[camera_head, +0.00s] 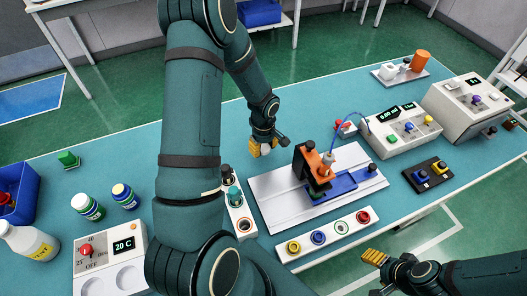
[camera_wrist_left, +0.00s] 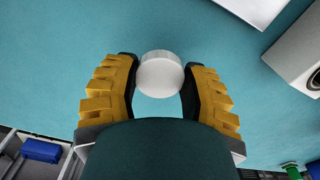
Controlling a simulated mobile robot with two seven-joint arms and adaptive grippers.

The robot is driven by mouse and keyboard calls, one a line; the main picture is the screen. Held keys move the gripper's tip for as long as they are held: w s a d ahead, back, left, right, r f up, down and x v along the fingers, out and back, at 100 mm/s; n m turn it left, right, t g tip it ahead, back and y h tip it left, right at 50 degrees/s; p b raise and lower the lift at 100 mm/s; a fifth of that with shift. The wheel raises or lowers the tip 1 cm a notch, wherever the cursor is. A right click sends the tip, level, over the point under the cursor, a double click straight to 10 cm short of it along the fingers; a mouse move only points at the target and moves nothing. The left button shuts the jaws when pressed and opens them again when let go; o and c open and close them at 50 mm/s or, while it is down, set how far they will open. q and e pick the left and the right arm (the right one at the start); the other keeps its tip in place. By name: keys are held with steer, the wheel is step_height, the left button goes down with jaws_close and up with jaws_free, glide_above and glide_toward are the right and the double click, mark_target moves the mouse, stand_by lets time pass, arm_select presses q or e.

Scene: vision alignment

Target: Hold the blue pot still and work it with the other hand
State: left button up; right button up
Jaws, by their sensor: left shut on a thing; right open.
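My left gripper (camera_head: 264,146) reaches down over the bench left of the white base plate. In the left wrist view its yellow fingers (camera_wrist_left: 160,85) are shut on a small white round thing (camera_wrist_left: 160,73), seen from its plain white end. It also shows pale in the head view (camera_head: 266,150); I cannot tell whether it belongs to the blue pot. My right gripper (camera_head: 374,257) is empty and open, off the bench's front edge at lower right.
The white plate (camera_head: 282,204) carries an orange and black fixture (camera_head: 312,165) on a blue base. A strip with coloured rings (camera_head: 326,235) lies in front. Control boxes (camera_head: 400,129) stand at right, a heater box (camera_head: 108,262) at left. Bare bench (camera_head: 120,150) lies at back left.

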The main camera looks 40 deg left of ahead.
mark_target(263, 148)
arm_select(q)
step_height(263, 148, up, 6)
steer(key=shift+r+p, duration=0.25)
steer(key=shift+p, duration=0.05)
arm_select(e)
steer(key=shift+w+r, duration=0.1)
steer(key=shift+r, duration=0.3)
